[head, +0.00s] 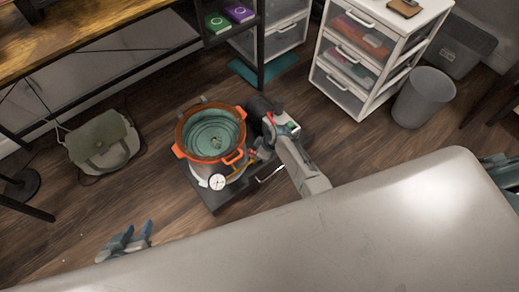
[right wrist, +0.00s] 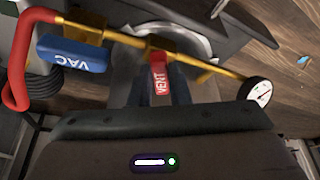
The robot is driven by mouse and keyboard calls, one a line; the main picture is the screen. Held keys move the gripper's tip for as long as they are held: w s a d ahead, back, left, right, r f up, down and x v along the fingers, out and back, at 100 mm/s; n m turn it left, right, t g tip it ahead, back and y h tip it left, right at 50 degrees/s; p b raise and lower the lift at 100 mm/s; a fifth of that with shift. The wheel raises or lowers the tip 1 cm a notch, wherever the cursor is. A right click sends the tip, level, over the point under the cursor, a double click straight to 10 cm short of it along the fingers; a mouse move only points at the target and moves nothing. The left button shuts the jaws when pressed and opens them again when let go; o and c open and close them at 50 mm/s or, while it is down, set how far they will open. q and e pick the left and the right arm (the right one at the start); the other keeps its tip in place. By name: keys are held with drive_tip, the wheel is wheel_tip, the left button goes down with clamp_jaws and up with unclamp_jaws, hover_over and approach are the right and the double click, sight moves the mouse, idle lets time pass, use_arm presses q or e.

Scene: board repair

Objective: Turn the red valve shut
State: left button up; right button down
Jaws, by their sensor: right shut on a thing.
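The red valve handle (right wrist: 159,76), marked VENT, sits on a brass pipe in the right wrist view. It points towards the camera, across the pipe. My right gripper (right wrist: 158,90) is shut on it, with dark fingers on either side. In the head view my right arm reaches the pot's right side, where the fingers are hard to make out. A blue handle (right wrist: 72,53), marked VAC, lies along the same pipe. A round gauge (right wrist: 259,91) is at the pipe's right end. My left gripper (head: 129,240) is open and empty, low at the left.
An orange-rimmed pot (head: 211,133) with a teal inside stands on a dark base, its gauge (head: 217,181) in front. A red hose (right wrist: 20,60) curves from the pipe. A bag (head: 102,140), drawer unit (head: 372,55) and bin (head: 423,97) stand around.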

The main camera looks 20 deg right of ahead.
drive_tip(key=m, duration=0.1)
drive_tip(key=m+p, duration=0.1)
drive_tip(key=m+h+p, duration=0.1)
drive_tip(key=shift+s+a+r+t, duration=0.15)
drive_tip(key=shift+s+t, duration=0.1)
drive_tip(key=shift+t, duration=0.05)
use_arm(q)
drive_tip(key=shift+s+a+r+m+g+y+p, duration=0.25)
drive_tip(key=shift+s+a+r+g+y+p, duration=0.25)
drive_tip(key=shift+a+r+g, duration=0.4)
drive_tip(key=shift+s+a+r+m+g+y+p, duration=0.3)
drive_tip(key=shift+s+a+r+g+p, duration=0.25)
drive_tip(key=shift+g, duration=0.55)
use_arm(e)
drive_tip(key=shift+a+m+t+h, duration=0.15)
drive_tip(key=shift+m+h, duration=0.1)
drive_tip(key=shift+m, duration=0.5)
drive_tip(key=shift+a+m+t+h, duration=0.15)
drive_tip(key=shift+m+h, duration=0.1)
drive_tip(key=shift+m, duration=0.5)
use_arm(q)
drive_tip(key=shift+s, duration=0.1)
use_arm(e)
drive_tip(key=shift+d+f, duration=0.1)
drive_tip(key=shift+f, duration=0.1)
drive_tip(key=c, duration=1.4)
unclamp_jaws()
drive_tip(key=shift+o, duration=0.2)
